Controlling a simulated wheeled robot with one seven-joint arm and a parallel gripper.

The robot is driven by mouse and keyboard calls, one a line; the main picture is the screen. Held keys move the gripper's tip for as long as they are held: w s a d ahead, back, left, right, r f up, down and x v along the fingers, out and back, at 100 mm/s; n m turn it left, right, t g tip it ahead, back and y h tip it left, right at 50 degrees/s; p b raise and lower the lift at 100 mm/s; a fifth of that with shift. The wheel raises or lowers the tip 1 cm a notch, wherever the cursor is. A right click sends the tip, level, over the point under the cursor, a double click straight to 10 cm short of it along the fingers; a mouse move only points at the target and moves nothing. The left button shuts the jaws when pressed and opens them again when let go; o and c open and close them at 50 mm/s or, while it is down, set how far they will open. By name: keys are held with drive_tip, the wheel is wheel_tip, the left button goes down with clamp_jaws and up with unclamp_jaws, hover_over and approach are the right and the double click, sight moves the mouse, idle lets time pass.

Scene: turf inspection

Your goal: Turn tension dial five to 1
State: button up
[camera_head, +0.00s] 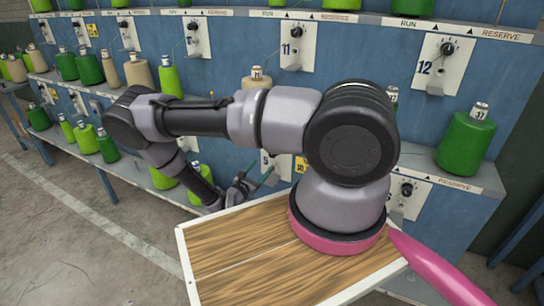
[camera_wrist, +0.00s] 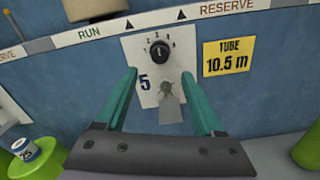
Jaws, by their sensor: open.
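Tension dial five is a black round knob (camera_wrist: 160,52) on a white plate (camera_wrist: 146,98) marked 5, with small numbers arced around its top. A pale mark on the knob looks about upright; the exact number it points at is too small to tell. A grey metal tab (camera_wrist: 170,108) sits below the knob. My gripper (camera_wrist: 159,75) is open and empty, its teal fingers either side of the plate in the wrist view, apart from the knob. In the head view my gripper (camera_head: 258,175) is in front of plate five (camera_head: 268,160), and the knob is hidden there.
A yellow tag (camera_wrist: 227,57) reading TUBE 10.5 m is right of the plate. A RUN/RESERVE ledge (camera_wrist: 165,22) runs above. Green spools (camera_head: 467,142) stand on the shelves, one (camera_wrist: 35,158) at lower left of the wrist view. Plates eleven (camera_head: 297,45) and twelve (camera_head: 440,65) are higher up.

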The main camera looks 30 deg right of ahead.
drive_tip(key=x, duration=1)
drive_tip(key=shift+w+d+f, duration=0.1)
drive_tip(key=shift+w+d, duration=0.1)
drive_tip(key=shift+d, duration=0.05)
clamp_jaws()
